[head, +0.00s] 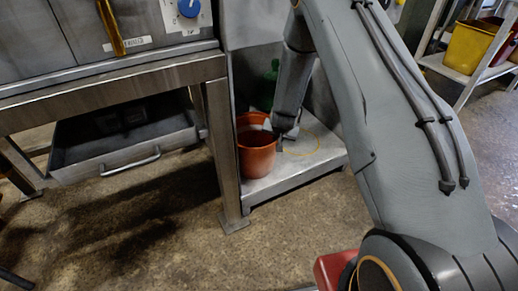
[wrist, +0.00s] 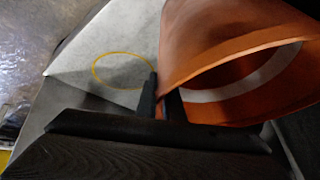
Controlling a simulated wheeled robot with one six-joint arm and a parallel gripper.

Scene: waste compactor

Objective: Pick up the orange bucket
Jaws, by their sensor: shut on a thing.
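The orange bucket (head: 257,155) stands upright on a low metal platform, close to the leg of the metal bench. It also fills the right of the wrist view (wrist: 205,45), where its open rim shows. My gripper (head: 279,137) is at the right side of the bucket's rim in the head view. In the wrist view its dark fingers (wrist: 160,103) are shut on the bucket's rim, with the wall between them. The bucket looks to be on or very near the platform; I cannot tell whether its base touches.
The low platform (head: 290,178) carries a yellow ring outline (wrist: 122,70) beside the bucket. A green bottle (head: 271,85) stands behind the bucket. The bench leg (head: 224,160) is close on the left. An open drawer (head: 120,168) hangs under the bench. The floor in front is clear.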

